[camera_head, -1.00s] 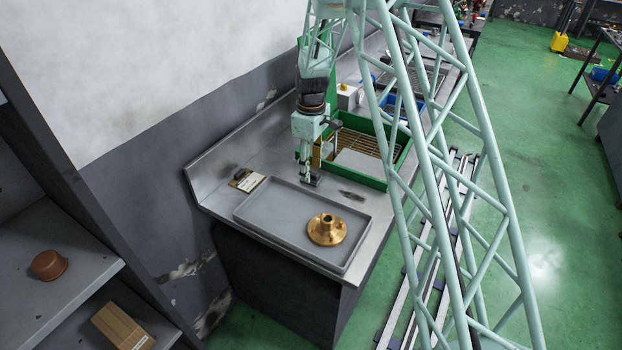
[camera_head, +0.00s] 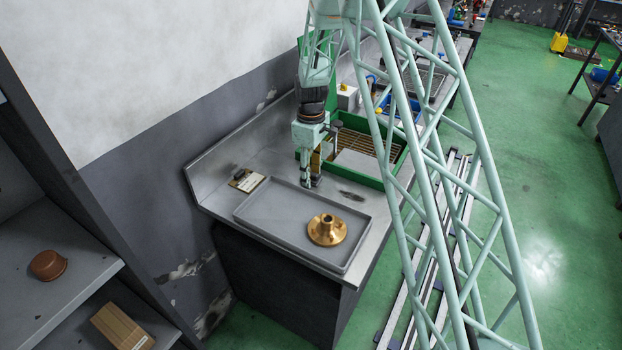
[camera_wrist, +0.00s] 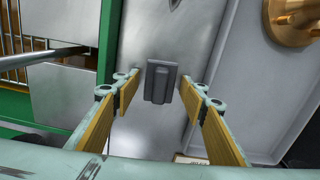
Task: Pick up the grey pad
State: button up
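A small dark grey pad (camera_wrist: 161,82) with a raised ridge lies on the bare metal bench top, between the green tray and the flat grey tray. In the wrist view it sits ahead of and between the two fingers of my gripper (camera_wrist: 161,97), with clear space on both sides. My gripper is open and empty, with yellowish inner finger faces. In the head view my gripper (camera_head: 309,183) points down just above the bench at the pad's place, and largely hides it.
A flat grey tray (camera_head: 258,226) holds a brass flange (camera_head: 326,230) in front. A green-walled tray (camera_head: 372,181) with a slatted rack and a light grey plate is close behind my gripper. A label card (camera_head: 247,181) with a dark item lies left.

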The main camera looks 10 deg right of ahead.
jog(key=c, duration=0.7)
jog(key=shift+r, duration=0.1)
jog(key=shift+r+p, duration=0.3)
jog(key=shift+r, duration=4.65)
jog(key=shift+o, duration=0.9)
jog(key=shift+c, duration=0.2)
jog(key=shift+c, duration=0.9)
jog(key=s+d+f, duration=0.2)
jog(key=s+d, duration=0.6)
jog(key=d, duration=0.4)
jog(key=shift+s+p, duration=0.15)
jog(key=shift+p, duration=0.25)
